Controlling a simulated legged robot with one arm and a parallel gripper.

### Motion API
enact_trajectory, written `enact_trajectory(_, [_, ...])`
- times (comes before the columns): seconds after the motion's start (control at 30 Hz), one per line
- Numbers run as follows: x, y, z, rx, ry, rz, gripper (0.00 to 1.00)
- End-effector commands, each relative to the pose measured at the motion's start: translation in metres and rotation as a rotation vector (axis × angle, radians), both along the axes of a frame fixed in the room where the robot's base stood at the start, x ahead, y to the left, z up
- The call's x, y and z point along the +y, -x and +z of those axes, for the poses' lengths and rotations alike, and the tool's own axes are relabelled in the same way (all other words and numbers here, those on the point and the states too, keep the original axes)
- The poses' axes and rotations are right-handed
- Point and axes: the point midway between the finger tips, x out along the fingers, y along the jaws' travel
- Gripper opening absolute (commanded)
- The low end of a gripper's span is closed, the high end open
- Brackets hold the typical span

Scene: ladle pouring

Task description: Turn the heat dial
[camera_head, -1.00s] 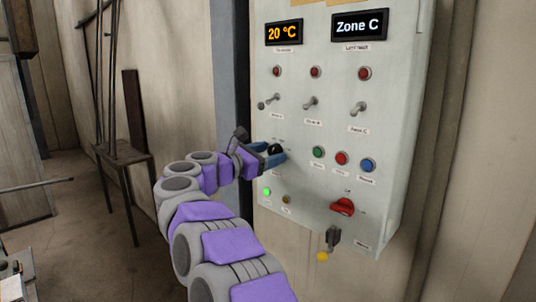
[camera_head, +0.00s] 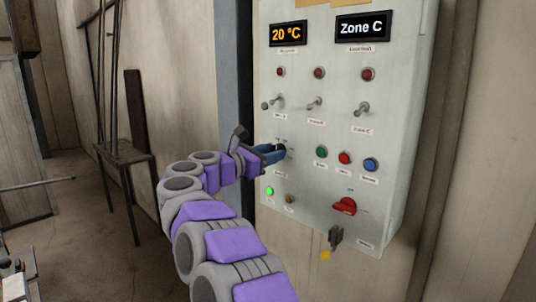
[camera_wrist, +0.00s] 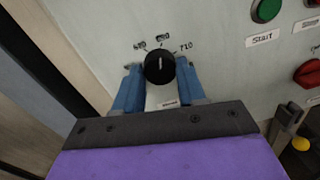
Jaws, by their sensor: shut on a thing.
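The heat dial (camera_wrist: 160,66) is a round black knob with a white mark that points up in the wrist view. Numbers are printed around its upper side, partly hard to read. My gripper (camera_wrist: 159,84) has its blue fingers on the left and right sides of the dial, shut on it. In the head view my gripper (camera_head: 272,153) reaches the panel from the left and mostly covers the dial. The display (camera_head: 288,33) reads 20 °C in orange, and the other display (camera_head: 363,27) reads Zone C.
The pale control panel (camera_head: 330,125) holds red lamps, toggle switches, and green, red and blue buttons (camera_head: 371,165). A red rotary switch (camera_head: 344,206) and a dark lever (camera_head: 335,236) sit low on it. A green lamp (camera_head: 269,191) is lit below the dial. A small table (camera_head: 123,153) stands left.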

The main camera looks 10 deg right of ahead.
Motion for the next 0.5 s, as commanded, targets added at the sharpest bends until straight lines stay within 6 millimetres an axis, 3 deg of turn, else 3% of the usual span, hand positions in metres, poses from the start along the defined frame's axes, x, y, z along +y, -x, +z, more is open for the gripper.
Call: enact_trajectory(0.5, [-0.0011, -0.0005, 0.0037, 0.346, 0.256, 0.001, 0.09])
